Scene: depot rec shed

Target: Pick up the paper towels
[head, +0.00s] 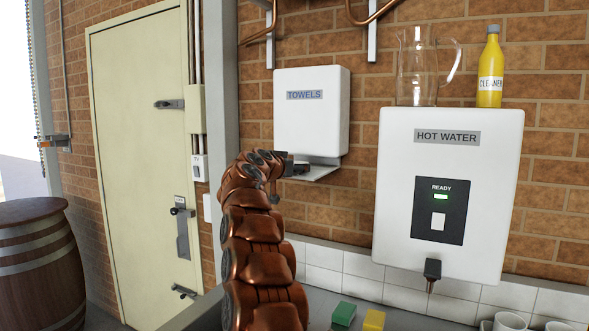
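A white dispenser (330,118) labelled TOWELS is mounted on the brick wall, left of centre in the head view. A pale flat piece (322,173) juts out under it. I cannot tell if it is a paper towel or the dispenser's tray. No other paper towels are clearly in view. My bronze arm rises from the bottom of the picture. My gripper (298,168) is at its end, at the dispenser's lower left corner, beside the pale piece. It is small, dark and mostly hidden by my wrist, so its fingers and any contact are unclear.
A white hot water unit (448,255) hangs to the right, with a glass jug (415,65) and a yellow cleaner bottle (490,70) on top. Green (344,314) and yellow (373,320) blocks and white mugs sit below. A door (140,150) and barrel (38,265) are left.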

